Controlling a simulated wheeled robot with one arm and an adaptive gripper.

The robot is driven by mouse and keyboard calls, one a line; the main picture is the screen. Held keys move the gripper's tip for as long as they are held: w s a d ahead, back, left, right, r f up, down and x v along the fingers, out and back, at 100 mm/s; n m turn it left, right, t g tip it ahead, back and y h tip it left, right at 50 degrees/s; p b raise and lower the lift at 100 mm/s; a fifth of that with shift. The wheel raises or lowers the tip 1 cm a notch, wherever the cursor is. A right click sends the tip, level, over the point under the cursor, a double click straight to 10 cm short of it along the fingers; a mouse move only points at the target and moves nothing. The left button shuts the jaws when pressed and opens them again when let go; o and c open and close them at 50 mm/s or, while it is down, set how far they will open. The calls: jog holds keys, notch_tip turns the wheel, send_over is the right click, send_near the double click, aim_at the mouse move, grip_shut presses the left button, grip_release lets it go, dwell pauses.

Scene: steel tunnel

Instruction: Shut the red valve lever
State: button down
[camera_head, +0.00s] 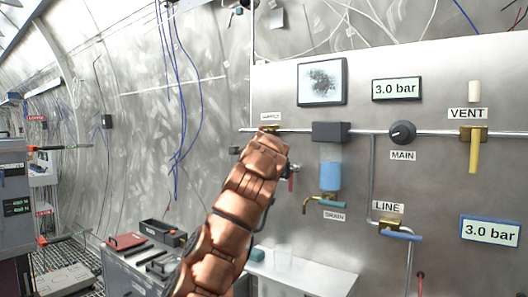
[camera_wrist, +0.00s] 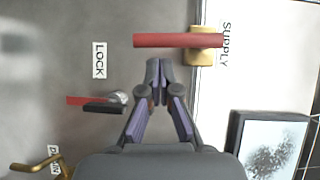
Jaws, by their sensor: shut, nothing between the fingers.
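The red valve lever (camera_wrist: 160,40) shows in the wrist view as a straight bar on a brass valve body (camera_wrist: 206,45), beside the SUPPLY label (camera_wrist: 227,42). It lies crosswise to the pipe. My gripper (camera_wrist: 158,68) is shut and empty, with its fingertips just below the lever in the picture, a small gap apart from it; whether they are at the lever's depth I cannot tell. In the head view the brass body (camera_head: 269,128) peeks out above my copper arm, which hides the lever and the fingers.
Near my fingers is the LOCK fitting (camera_wrist: 118,97) with a red tab and dark bar. The MAIN knob (camera_head: 402,132), VENT lever (camera_head: 474,150) and LINE lever (camera_head: 402,234) are farther right. A bench (camera_head: 310,274) stands below.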

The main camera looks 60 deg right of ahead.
jog(key=s+b+v, duration=0.1)
jog(key=b+v, duration=0.4)
jog(key=v, duration=0.6)
jog(key=shift+s+d, duration=0.2)
jog(key=shift+s, duration=0.1)
dwell(0.5)
